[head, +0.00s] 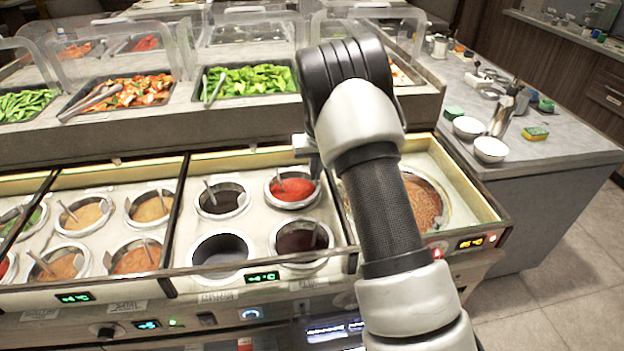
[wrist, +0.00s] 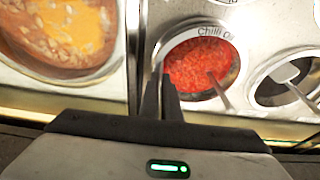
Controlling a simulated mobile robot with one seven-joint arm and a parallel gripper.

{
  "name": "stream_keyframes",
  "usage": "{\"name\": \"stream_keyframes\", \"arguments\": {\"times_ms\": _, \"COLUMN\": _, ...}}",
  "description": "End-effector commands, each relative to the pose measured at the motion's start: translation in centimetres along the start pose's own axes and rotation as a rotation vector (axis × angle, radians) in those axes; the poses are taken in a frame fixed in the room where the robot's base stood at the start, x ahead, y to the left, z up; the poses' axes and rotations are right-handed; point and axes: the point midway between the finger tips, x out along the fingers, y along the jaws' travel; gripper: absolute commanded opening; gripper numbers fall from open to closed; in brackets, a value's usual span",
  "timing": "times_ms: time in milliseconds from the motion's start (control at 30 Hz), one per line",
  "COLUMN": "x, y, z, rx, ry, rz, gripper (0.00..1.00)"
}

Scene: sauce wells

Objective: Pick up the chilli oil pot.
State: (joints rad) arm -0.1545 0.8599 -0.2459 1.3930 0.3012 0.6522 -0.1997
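The chilli oil pot (wrist: 200,65) is round and holds bright red sauce with a spoon in it. It sits in its steel well, under a rim label reading "Chilli O…". In the head view the pot (head: 290,188) is in the back row of the right-hand group of wells. My gripper (wrist: 160,72) is at the pot's left rim in the wrist view, its two dark fingers close together with the rim between the tips. In the head view my gripper (head: 312,160) is partly hidden behind my arm, at the pot's right side. The pot looks level with its neighbours.
A dark sauce pot (head: 222,199) is beside it, with another (head: 304,238) in front and an empty-looking well (head: 222,250) front left. A large brown pan (head: 424,203) lies right, past a divider. Clear sneeze guards (head: 250,30) stand behind; spoon handles stick up from several pots.

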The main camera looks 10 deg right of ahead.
Motion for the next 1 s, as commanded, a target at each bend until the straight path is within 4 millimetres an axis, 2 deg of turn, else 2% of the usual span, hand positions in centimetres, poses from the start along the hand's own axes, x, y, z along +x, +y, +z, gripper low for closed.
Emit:
{"name": "stream_keyframes", "arguments": {"times_ms": 33, "x": -1.4, "y": -0.1, "z": -0.7, "rx": 0.001, "ry": 0.012, "rz": -0.001, "gripper": 0.00}}
{"name": "stream_keyframes", "arguments": {"times_ms": 400, "x": -9.9, "y": 0.0, "z": -3.1, "rx": 0.001, "ry": 0.013, "rz": -0.001, "gripper": 0.00}}
{"name": "stream_keyframes", "arguments": {"times_ms": 600, "x": -13.5, "y": -0.1, "z": -4.0, "rx": 0.002, "ry": 0.011, "rz": -0.001, "gripper": 0.00}}
{"name": "stream_keyframes", "arguments": {"times_ms": 800, "x": -15.4, "y": -0.1, "z": -4.5, "rx": 0.001, "ry": 0.009, "rz": -0.001, "gripper": 0.00}}
{"name": "stream_keyframes", "arguments": {"times_ms": 1000, "x": -15.9, "y": -0.1, "z": -4.6, "rx": 0.000, "ry": 0.008, "rz": -0.001, "gripper": 0.00}}
